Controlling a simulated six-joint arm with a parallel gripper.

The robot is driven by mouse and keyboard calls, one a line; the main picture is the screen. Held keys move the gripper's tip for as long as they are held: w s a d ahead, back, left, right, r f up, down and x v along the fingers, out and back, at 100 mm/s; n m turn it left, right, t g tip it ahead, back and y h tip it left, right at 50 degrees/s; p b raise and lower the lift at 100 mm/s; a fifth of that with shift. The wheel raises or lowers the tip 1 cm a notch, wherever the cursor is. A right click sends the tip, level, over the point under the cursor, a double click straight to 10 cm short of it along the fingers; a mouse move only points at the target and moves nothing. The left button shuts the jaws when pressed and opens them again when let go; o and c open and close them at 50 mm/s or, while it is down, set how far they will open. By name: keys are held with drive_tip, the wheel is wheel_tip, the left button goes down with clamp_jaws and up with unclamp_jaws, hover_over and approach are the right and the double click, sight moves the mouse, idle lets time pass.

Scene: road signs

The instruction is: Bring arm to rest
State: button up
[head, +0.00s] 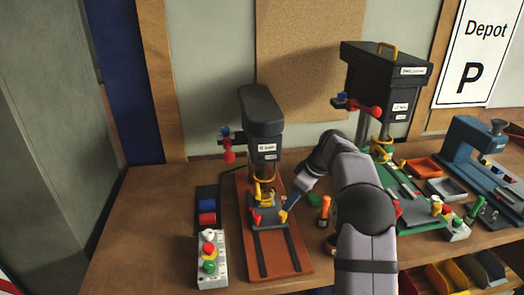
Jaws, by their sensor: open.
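My arm reaches in from the bottom right, bends at a raised joint and slopes down to the left. My gripper (290,203) is at its end, low over the front right of the small black press (262,115), by the press's dark bed. A small yellow-orange piece (283,216) shows at the gripper's tip; I cannot tell whether they touch. The jaws are open, though they look very small here.
The press stands on a red-brown board (290,258). A control box (209,262) with coloured buttons stands left of it. A larger black press (385,85), an orange tray (422,170) and a blue machine (472,145) stand right. Bare wooden bench (145,235) lies at the left.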

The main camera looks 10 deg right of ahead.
drive_tip(key=s+a+f+m+g+h, duration=0.1)
drive_tip(key=s+a+f+m, duration=0.1)
drive_tip(key=s, duration=1)
drive_tip(key=s+a+f+m+g+h, duration=0.1)
drive_tip(key=s+m, duration=0.3)
drive_tip(key=s, duration=0.8)
drive_tip(key=s+a+f+m+g+h, duration=0.1)
drive_tip(key=s+a+f+m, duration=0.2)
drive_tip(key=s, duration=0.8)
drive_tip(key=shift+s+a+f, duration=0.4)
drive_tip(key=shift+a+f, duration=0.05)
drive_tip(key=shift+o, duration=0.6)
